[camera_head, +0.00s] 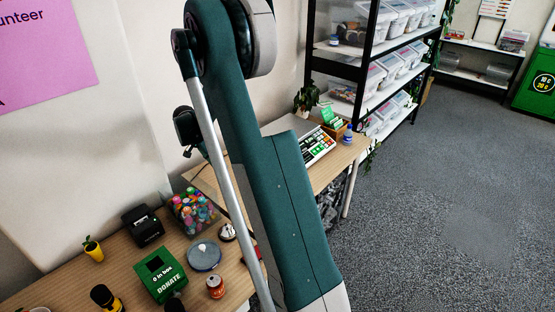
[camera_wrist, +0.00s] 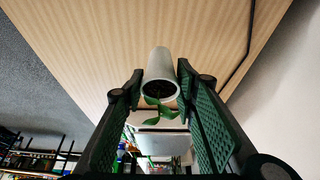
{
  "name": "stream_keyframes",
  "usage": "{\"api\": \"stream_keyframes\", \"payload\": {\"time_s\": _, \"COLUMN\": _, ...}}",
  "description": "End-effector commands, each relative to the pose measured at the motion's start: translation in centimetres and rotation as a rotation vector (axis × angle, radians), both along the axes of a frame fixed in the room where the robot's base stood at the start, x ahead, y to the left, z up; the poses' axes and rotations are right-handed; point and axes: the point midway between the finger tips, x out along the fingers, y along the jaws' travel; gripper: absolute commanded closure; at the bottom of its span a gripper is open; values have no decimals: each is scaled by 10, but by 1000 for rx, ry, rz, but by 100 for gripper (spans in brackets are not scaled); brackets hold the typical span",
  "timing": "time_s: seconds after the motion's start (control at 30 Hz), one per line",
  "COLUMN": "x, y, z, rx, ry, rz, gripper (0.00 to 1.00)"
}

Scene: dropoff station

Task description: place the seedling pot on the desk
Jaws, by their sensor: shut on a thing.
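The seedling pot (camera_wrist: 162,65) is a pale grey-white cup with dark soil and green leaves, seen in the wrist view. Its open end faces the wrist camera. My gripper (camera_wrist: 160,76) is shut on it, with one green-padded finger on each side. The wooden desk top (camera_wrist: 90,35) fills much of the wrist view behind the pot; whether the pot touches it I cannot tell. In the head view the desk (camera_head: 65,288) runs from the lower left to the back, partly hidden by my arm. My gripper and the held pot do not show there.
The desk's near part holds a yellow pot with a sprout (camera_head: 93,250), a black terminal (camera_head: 142,227), a jar of colourful things (camera_head: 193,213), a green donation box (camera_head: 161,276), a round lid (camera_head: 204,257) and a red can (camera_head: 215,288). A register (camera_head: 317,147) stands farther back.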

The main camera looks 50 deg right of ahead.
Motion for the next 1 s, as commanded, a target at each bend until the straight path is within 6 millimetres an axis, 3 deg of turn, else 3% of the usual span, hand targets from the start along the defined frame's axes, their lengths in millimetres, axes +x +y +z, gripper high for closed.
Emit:
{"api": "stream_keyframes", "payload": {"time_s": 0.17, "x": 0, "y": 0, "z": -12, "rx": 0, "ry": 0, "rz": 1, "gripper": 84}}
{"api": "stream_keyframes", "payload": {"time_s": 0.53, "x": 0, "y": 0, "z": -58, "rx": 0, "ry": 0, "rz": 1, "gripper": 84}}
{"api": "stream_keyframes", "payload": {"time_s": 1.0, "x": 0, "y": 0, "z": -64, "rx": 0, "ry": 0, "rz": 1, "gripper": 84}}
